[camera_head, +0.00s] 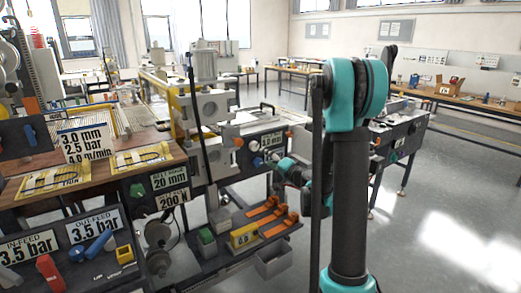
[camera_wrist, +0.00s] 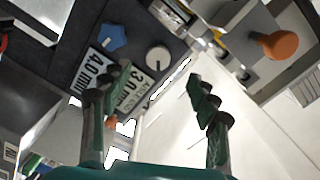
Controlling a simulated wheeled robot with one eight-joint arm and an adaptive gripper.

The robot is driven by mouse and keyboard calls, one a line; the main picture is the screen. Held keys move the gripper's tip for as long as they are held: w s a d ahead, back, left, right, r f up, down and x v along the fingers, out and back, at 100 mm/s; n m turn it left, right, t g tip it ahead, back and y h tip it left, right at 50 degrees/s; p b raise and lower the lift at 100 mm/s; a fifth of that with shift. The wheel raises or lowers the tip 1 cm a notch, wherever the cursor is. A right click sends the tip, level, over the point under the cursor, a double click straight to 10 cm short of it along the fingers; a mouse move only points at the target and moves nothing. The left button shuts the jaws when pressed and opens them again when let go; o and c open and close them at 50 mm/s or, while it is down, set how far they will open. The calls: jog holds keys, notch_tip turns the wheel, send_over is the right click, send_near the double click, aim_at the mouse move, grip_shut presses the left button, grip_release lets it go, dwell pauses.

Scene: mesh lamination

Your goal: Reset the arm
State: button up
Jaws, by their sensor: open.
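My gripper (camera_wrist: 160,85) is open and empty in the wrist view, its two dark green fingers spread apart. Beyond the fingers are a blue knob (camera_wrist: 112,37) and a pale round knob (camera_wrist: 158,58) on a dark panel. Labels reading 4.0 mm and 3.0 mm show behind the left finger. No contact between fingers and knobs is visible. In the head view, my teal and black arm rises at centre right and partly hides the gripper, which is near the dark machine panel (camera_head: 252,158).
An orange knob (camera_wrist: 280,45) stands at the upper right in the wrist view. In the head view, a lower shelf (camera_head: 232,262) holds orange-handled items, a yellow block and a green block. A grey bin (camera_head: 272,262) is beside it. Open floor (camera_head: 440,205) lies at right.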

jog(key=s+a+f+n+g+h, duration=0.1)
jog(key=s+a+f+n+g, duration=0.15)
jog(key=s, duration=0.55)
jog(key=s+a+f+n+g+h, duration=0.1)
jog(key=s+f+n+g, duration=0.25)
jog(key=s, duration=0.55)
jog(key=s+d+f+g+h, duration=0.2)
jog(key=s+d+f+h, duration=0.1)
jog(key=s, duration=0.6)
jog(key=s+d+f+g+h, duration=0.3)
jog(key=s+d+f, duration=0.2)
jog(key=s+d, duration=0.3)
jog(key=shift+s+d+n+h, duration=0.25)
jog(key=shift+s+n+h, duration=0.15)
jog(key=shift+s, duration=0.65)
jog(key=shift+a, duration=0.15)
